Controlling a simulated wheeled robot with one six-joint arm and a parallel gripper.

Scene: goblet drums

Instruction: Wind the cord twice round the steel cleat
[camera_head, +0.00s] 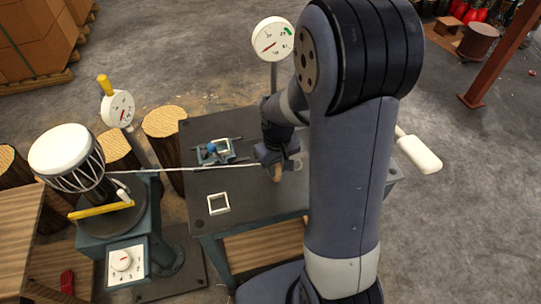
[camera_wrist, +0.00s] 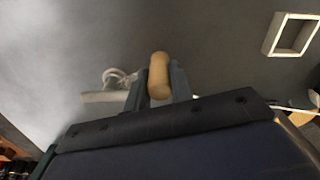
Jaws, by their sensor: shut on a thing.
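The white cord (camera_head: 200,169) runs taut from the goblet drum (camera_head: 66,150) at the left across the dark bench to my gripper (camera_head: 274,170). My gripper is shut on a tan wooden handle (camera_wrist: 159,76), which also shows below the jaws in the head view (camera_head: 277,174). In the wrist view, white cord loops (camera_wrist: 118,77) lie by a pale bar (camera_wrist: 101,97), just left of the jaws. The bar looks like the steel cleat, but I cannot tell for sure. The number of turns is unclear. My arm hides part of the bench.
A vise-like fixture with a blue knob (camera_head: 212,149) and a white square frame (camera_head: 218,203) sit on the bench (camera_head: 245,225). A dial gauge (camera_head: 272,39) stands behind; another gauge (camera_head: 118,109) stands near the drum. A white paddle-shaped end (camera_head: 419,155) juts out at right.

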